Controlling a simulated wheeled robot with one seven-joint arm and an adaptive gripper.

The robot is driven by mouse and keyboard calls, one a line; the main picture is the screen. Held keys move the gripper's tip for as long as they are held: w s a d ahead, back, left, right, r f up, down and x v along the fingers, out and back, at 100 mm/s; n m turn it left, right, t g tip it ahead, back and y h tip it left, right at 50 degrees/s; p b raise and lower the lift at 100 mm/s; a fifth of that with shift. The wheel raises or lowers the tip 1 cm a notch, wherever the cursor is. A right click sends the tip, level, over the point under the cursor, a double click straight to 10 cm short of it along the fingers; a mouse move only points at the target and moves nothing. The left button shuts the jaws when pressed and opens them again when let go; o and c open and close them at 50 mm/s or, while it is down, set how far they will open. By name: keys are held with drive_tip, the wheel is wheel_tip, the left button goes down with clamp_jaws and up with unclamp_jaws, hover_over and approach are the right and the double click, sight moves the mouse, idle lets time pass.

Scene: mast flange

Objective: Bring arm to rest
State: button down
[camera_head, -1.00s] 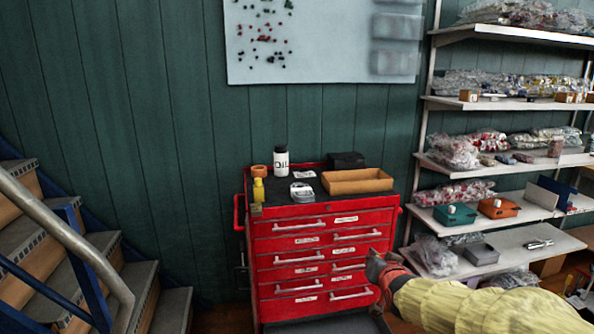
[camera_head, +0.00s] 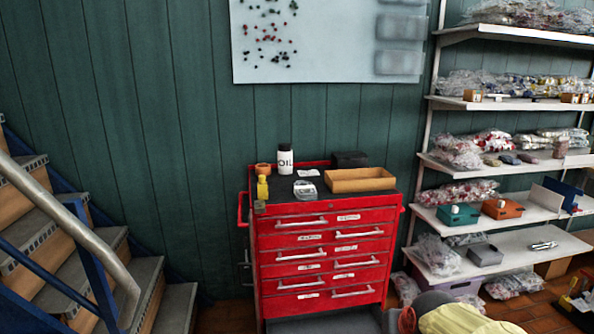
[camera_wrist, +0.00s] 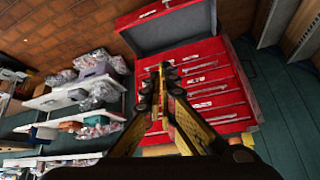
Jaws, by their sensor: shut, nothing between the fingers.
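My gripper (camera_wrist: 163,72) shows in the wrist view with its two yellow and black fingers together and nothing between them. Behind the fingers in that view is the red tool cabinet (camera_wrist: 205,85), seen tilted, with free space beside the fingers. In the head view, my arm in its yellow cover is low at the bottom edge, right of the red tool cabinet (camera_head: 320,242). Most of the arm is cut off by the frame there.
On the cabinet stand an oil bottle (camera_head: 285,161), a yellow bottle (camera_head: 262,188) and an open tan box (camera_head: 359,180). Loaded shelves (camera_head: 490,160) stand at right. Stairs with a railing (camera_head: 90,240) are at left. A green wall is behind.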

drive_tip(key=s+r+p, duration=0.2)
drive_tip(key=s+r, duration=0.2)
drive_tip(key=s, duration=0.3)
drive_tip(key=s+a+r+n+g+p, duration=0.1)
drive_tip(key=s+r+p, duration=0.1)
drive_tip(key=s+r, duration=0.2)
drive_tip(key=s+a+r+p, duration=0.1)
drive_tip(key=s+r+p, duration=0.1)
drive_tip(key=s, duration=0.8)
drive_tip(key=shift+a+r+n, duration=0.15)
drive_tip(key=shift+r+n, duration=0.25)
drive_tip(key=shift+r, duration=0.5)
